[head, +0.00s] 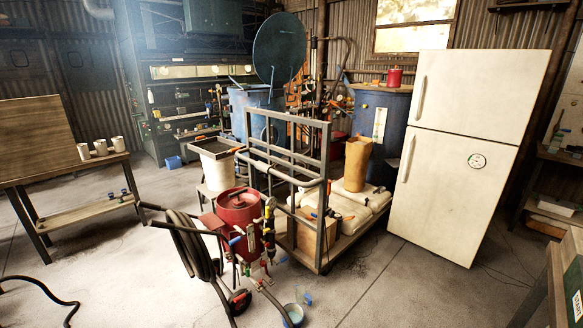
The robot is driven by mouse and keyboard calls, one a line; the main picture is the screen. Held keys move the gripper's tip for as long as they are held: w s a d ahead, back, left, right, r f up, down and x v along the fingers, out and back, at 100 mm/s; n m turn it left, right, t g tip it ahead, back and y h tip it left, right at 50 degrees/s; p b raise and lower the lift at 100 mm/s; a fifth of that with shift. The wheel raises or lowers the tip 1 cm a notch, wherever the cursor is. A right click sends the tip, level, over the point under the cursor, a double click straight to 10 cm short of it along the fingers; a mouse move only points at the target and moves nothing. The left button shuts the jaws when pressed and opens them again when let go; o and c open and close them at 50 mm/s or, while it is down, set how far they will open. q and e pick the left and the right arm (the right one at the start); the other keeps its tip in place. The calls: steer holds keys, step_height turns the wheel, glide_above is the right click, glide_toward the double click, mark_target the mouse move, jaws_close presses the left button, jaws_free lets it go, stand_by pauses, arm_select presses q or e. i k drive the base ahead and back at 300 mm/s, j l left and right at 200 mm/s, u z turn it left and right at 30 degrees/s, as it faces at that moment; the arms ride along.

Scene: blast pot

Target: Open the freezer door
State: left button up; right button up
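A tall white two-door fridge-freezer (462,150) stands at the right in the head view, with a slight tilt in the picture. Its smaller upper door, the freezer door (483,88), looks shut. A vertical freezer door handle (423,97) is on that door's left edge. The larger lower door (450,195) also looks shut, with its own handle (408,158) at the left edge and a round sticker. Neither of my grippers shows in this view, so their state and place are hidden.
A metal cart (323,215) with white sacks stands left of the fridge. A red blast pot (241,212) with hoses is in front of it. A wooden table (62,165) with cups is at the left. Bare concrete floor (400,290) lies before the fridge; a bench edge (556,285) is at the lower right.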

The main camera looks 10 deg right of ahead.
mark_target(491, 94)
steer(key=i+z, duration=0.25)
steer(key=z, duration=0.2)
steer(key=i+z, duration=0.25)
steer(key=z, duration=0.2)
steer(key=i+l+z, duration=0.1)
steer(key=i+z, duration=0.8)
steer(key=i, duration=0.55)
steer(key=i+u, duration=0.15)
steer(key=i, duration=0.55)
steer(key=i+j, duration=0.1)
steer(key=i, duration=0.3)
steer(key=i+j+z, duration=0.15)
steer(key=i, duration=0.25)
steer(key=i+j, duration=0.15)
steer(key=i, duration=0.25)
